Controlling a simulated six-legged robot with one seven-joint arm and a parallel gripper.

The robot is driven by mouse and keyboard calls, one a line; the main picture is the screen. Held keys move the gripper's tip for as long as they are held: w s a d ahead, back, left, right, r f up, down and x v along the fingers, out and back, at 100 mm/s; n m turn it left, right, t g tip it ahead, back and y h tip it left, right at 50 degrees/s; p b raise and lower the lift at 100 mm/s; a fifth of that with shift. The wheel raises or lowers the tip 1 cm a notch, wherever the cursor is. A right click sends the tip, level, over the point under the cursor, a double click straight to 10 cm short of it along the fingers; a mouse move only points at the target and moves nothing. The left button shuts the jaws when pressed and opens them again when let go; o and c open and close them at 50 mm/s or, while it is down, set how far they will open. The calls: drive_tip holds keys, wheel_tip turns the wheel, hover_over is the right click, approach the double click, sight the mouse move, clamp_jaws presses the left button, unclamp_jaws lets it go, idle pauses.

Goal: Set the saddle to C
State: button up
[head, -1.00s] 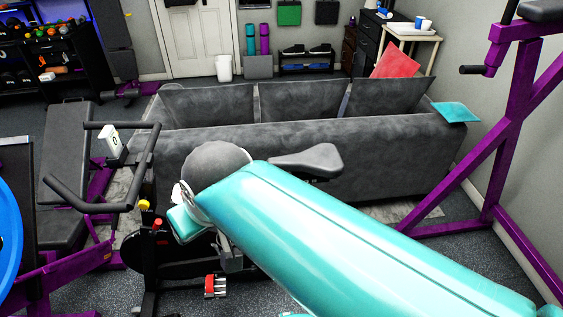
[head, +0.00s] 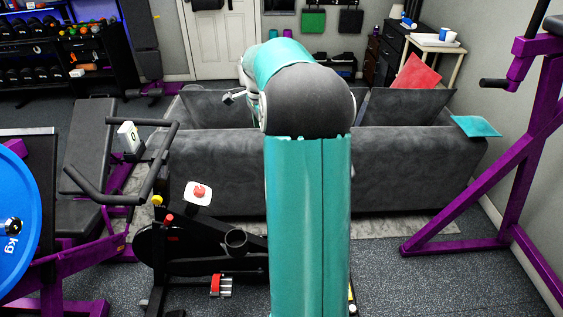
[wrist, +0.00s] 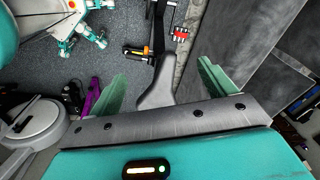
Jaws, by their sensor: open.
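The gripper is open, with a finger apart on each side of the saddle; I cannot tell the height gap. The exercise bike (head: 185,246) stands left of my arm in the head view, and its frame also shows in the wrist view (wrist: 159,30). In the head view my arm hides the saddle and the gripper. An orange-black knob (wrist: 138,50) sits by the bike frame. No letter C is legible.
A grey sofa (head: 400,165) stands just behind the bike. Purple gym frames stand at right (head: 515,150) and left (head: 110,250), with a blue weight plate (head: 20,195) at far left. The bike handlebar (head: 120,199) juts left. Dark floor at lower right (head: 430,285) is clear.

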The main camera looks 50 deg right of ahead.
drive_tip(key=s+d+f+m+y, duration=0.1)
drive_tip(key=s+d+f+m, duration=0.15)
drive_tip(key=d, duration=0.25)
drive_tip(key=s+d+f+m, duration=0.1)
drive_tip(key=d+f+m, duration=0.15)
drive_tip(key=d, duration=0.25)
wheel_tip(320, 180, down, 14)
drive_tip(key=shift+f, duration=0.25)
drive_tip(key=c, duration=1.4)
drive_tip(key=shift+o, duration=0.2)
drive_tip(key=shift+s+d+r, duration=0.1)
drive_tip(key=shift+s+d, duration=1)
drive_tip(key=o, duration=1.4)
drive_tip(key=shift+c, duration=0.2)
wheel_tip(320, 180, up, 14)
